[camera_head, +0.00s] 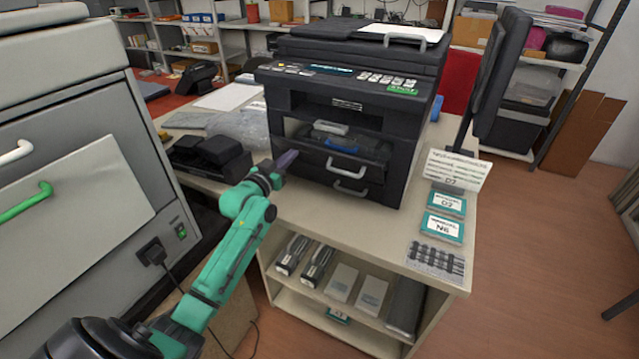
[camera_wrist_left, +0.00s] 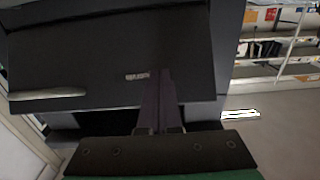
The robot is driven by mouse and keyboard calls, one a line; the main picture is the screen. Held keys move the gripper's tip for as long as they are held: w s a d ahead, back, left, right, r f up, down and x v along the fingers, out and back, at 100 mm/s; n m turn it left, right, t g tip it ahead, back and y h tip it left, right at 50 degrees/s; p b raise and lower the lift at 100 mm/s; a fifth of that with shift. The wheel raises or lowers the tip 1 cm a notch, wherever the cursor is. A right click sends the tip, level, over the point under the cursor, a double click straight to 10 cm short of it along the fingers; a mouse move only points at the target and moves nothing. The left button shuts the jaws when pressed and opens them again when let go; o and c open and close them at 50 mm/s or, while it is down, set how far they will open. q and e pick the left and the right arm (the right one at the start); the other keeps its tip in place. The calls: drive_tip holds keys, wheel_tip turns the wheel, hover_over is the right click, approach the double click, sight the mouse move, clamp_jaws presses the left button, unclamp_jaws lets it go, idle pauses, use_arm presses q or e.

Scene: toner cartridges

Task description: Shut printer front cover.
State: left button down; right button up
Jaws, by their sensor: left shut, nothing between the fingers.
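The black printer (camera_head: 355,95) stands on the table. Its front opening shows a grey and blue part (camera_head: 340,144) inside, so the front is not closed off. The dark front cover (camera_head: 318,163), with a pale handle (camera_head: 345,172), sits below the opening and looks tilted outward; its exact angle is hard to tell. My left gripper (camera_head: 287,159) is shut and empty at the printer's front left side, close to the cover. In the left wrist view the shut fingers (camera_wrist_left: 160,100) overlap a dark panel with a handle (camera_wrist_left: 45,94); contact cannot be told. My right gripper is out of view.
A second handle (camera_head: 350,189) is below the cover. Black devices (camera_head: 210,157) lie left of the printer. A label stand (camera_head: 455,170) and teal boxes (camera_head: 443,227) are on the right. A grey cabinet (camera_head: 80,130) is close on the left.

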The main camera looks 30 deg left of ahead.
use_arm(q)
drive_tip(key=shift+w+r, duration=0.35)
drive_tip(key=shift+w, duration=0.25)
drive_tip(key=shift+w+r, duration=0.35)
drive_tip(key=shift+w, duration=0.25)
drive_tip(key=shift+w, duration=0.1)
drive_tip(key=shift+w+a+r+b, duration=0.15)
drive_tip(key=shift+w+b, duration=0.2)
drive_tip(key=shift+w, duration=0.3)
drive_tip(key=shift+w+d+r+b, duration=0.1)
drive_tip(key=shift+w+b, duration=0.2)
drive_tip(key=shift+w, duration=0.35)
drive_tip(key=s+p, duration=0.5)
drive_tip(key=s, duration=0.2)
drive_tip(key=shift+s+r, duration=0.15)
drive_tip(key=shift+s+p, duration=0.35)
drive_tip(key=shift+s, duration=0.15)
drive_tip(key=shift+w, duration=0.1)
